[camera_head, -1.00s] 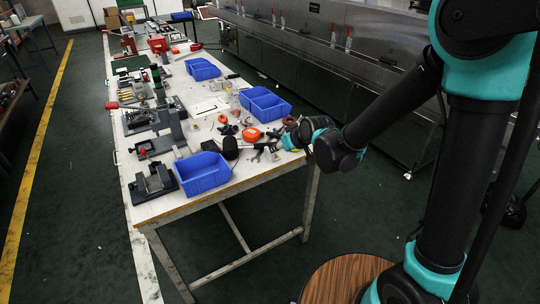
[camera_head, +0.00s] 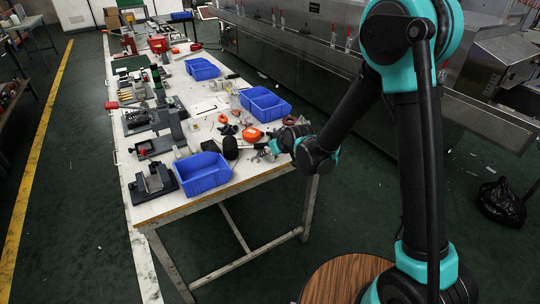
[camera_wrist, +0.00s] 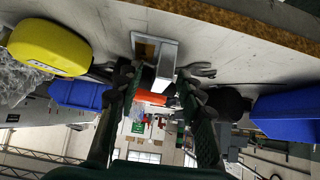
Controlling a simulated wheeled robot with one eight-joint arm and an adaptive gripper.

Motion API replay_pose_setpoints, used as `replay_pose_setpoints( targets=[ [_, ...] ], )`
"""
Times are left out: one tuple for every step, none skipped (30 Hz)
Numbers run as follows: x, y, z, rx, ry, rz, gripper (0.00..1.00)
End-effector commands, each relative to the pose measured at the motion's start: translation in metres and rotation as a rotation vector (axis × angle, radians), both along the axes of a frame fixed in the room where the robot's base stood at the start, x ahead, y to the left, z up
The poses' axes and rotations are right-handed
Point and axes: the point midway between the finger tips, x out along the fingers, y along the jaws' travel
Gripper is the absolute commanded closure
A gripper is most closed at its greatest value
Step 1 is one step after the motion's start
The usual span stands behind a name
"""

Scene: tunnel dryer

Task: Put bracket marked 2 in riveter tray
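My gripper (camera_wrist: 157,75) is open over the near right edge of the workbench, its two fingers spread either side of a small grey metal bracket (camera_wrist: 167,65). The bracket lies at the fingertips, and I cannot tell whether they touch it. No number is readable on it. In the head view my gripper (camera_head: 268,148) is small and partly hidden by my own wrist. Blue trays stand on the bench: near (camera_head: 203,180), middle (camera_head: 262,110) and far (camera_head: 202,72). I cannot tell which belongs to the riveter.
The workbench (camera_head: 222,197) carries dark fixtures (camera_head: 153,184) along its left side. A wrench (camera_wrist: 200,71), a black round object (camera_wrist: 228,103) and a yellow object (camera_wrist: 48,47) lie around the bracket. An orange tape measure (camera_head: 252,134) is close by.

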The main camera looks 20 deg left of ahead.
Motion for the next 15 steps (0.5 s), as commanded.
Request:
replay_pose_setpoints(
  targets=[
    [0.001, 0.0013, -0.0018, 0.0, 0.0, 0.0, 0.62],
    [0.0013, 0.0017, -0.0024, 0.0, 0.0, 0.0, 0.62],
    [0.0016, 0.0021, -0.0029, 0.0, 0.0, 0.0, 0.62],
    [0.0018, 0.0022, -0.0031, 0.0, 0.0, 0.0, 0.62],
    [0.0017, 0.0022, -0.0032, 0.0, 0.0, 0.0, 0.62],
    [0.0017, 0.0022, -0.0032, 0.0, 0.0, 0.0, 0.62],
    [0.0017, 0.0021, -0.0031, 0.0, 0.0, 0.0, 0.62],
    [0.0017, 0.0021, -0.0031, 0.0, 0.0, 0.0, 0.62],
    [0.0016, 0.0021, -0.003, 0.0, 0.0, 0.0, 0.62],
    [0.0016, 0.0021, -0.003, 0.0, 0.0, 0.0, 0.65],
    [0.0016, 0.0021, -0.003, 0.0, 0.0, 0.0, 0.68],
    [0.0016, 0.0021, -0.003, 0.0, 0.0, 0.0, 0.73],
    [0.0016, 0.0021, -0.003, 0.0, 0.0, 0.0, 0.77],
    [0.0016, 0.002, -0.003, 0.0, 0.0, 0.0, 0.81],
    [0.0016, 0.002, -0.003, 0.0, 0.0, 0.0, 0.86]
  ],
)
